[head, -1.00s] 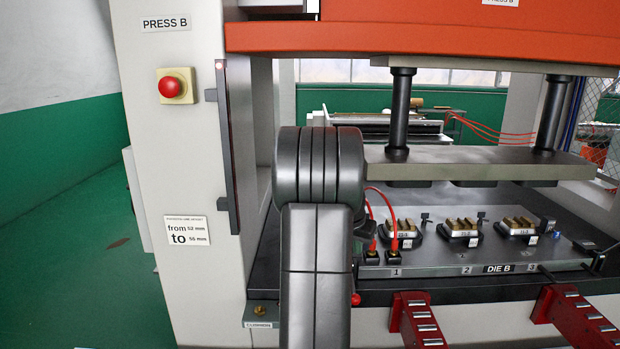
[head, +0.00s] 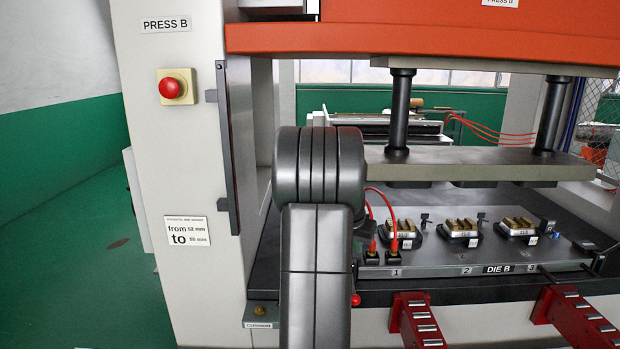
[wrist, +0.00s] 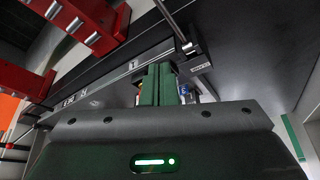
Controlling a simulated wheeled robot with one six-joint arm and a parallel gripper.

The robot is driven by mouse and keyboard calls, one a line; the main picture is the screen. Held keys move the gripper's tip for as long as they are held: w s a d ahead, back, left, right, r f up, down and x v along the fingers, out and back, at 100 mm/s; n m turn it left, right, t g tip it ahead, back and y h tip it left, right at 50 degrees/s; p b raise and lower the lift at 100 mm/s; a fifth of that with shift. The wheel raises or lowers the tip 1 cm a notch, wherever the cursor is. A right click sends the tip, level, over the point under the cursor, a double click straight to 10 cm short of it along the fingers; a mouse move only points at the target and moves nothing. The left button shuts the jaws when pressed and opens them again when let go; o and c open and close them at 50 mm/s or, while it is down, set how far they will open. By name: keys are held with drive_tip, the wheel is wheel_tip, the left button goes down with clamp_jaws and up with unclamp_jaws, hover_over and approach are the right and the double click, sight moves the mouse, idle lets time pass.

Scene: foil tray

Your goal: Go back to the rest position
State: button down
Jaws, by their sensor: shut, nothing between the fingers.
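My gripper (wrist: 158,72) shows in the wrist view as two green-faced fingers pressed together, with nothing between them. Its dark body carries a lit green bar. In the head view my own arm stands upright in front of the press opening and hides most of the gripper. The press, PRESS B, has a dark die plate (head: 430,271) labelled DIE B, with positions 1, 2 and 3. In the wrist view the fingers lie in front of the plate edge near the label 1 (wrist: 133,65); I cannot tell the exact gap.
Red roller arms (head: 418,322) and (head: 575,318) jut out in front of the die. The orange press head (head: 430,40) and its grey upper plate (head: 480,163) hang above. Red cables (head: 372,215) stand beside my arm. A post with a red button (head: 171,88) is at left; green floor lies beyond it.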

wheel_tip(320, 180, down, 13)
drive_tip(key=b, duration=0.7)
drive_tip(key=shift+b, duration=0.35)
wheel_tip(320, 180, up, 6)
drive_tip(key=p, duration=0.4)
drive_tip(key=shift+f+p, duration=0.25)
drive_tip(key=shift+p, duration=0.1)
drive_tip(key=shift+r+p, duration=0.6)
drive_tip(key=shift+r, duration=0.2)
